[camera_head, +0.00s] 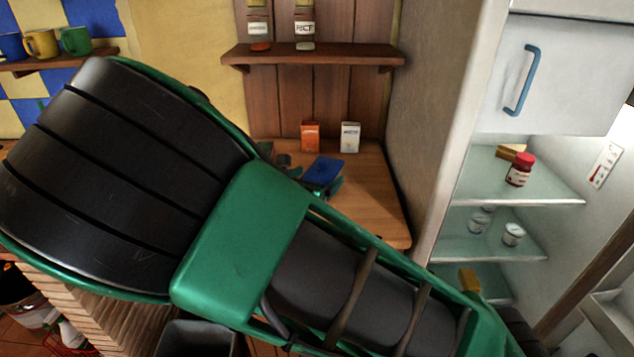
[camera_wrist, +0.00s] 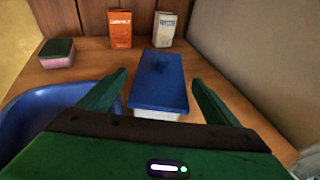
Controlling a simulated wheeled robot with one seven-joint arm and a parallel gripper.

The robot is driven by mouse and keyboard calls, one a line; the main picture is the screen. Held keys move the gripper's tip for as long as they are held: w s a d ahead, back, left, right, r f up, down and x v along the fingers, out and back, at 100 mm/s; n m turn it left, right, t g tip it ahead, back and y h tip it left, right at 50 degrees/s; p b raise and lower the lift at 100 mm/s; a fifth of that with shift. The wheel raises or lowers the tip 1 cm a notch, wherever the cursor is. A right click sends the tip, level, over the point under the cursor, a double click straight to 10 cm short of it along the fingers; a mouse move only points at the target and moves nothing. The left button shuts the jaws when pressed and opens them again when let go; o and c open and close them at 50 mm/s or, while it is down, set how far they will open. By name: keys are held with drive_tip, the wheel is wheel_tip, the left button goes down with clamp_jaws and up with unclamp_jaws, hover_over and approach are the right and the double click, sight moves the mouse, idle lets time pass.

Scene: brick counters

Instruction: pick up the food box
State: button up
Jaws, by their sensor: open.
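A box with a blue lid and a white body (camera_wrist: 158,82) stands on the wooden counter; I take it as the food box. In the head view its blue lid (camera_head: 326,168) shows at the counter's middle, partly hidden by my arm. My gripper (camera_wrist: 160,86) is open and empty in the wrist view. One green finger lies to the left of the box and one to the right, with a gap on both sides. The fingertips are around the box's near part in the picture; I cannot tell their height against it.
An orange carton (camera_head: 310,137) and a white carton (camera_head: 350,137) stand behind the box against the wooden wall. A sponge (camera_wrist: 57,54) and a blue basin (camera_wrist: 50,112) are to the left. A wall (camera_wrist: 245,50) rises at right. A shelf (camera_head: 312,56) hangs above.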

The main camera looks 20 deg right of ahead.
sight(321, 174)
drive_tip(key=x, duration=0.4)
drive_tip(key=shift+w+d, duration=0.15)
drive_tip(key=c, duration=1.2)
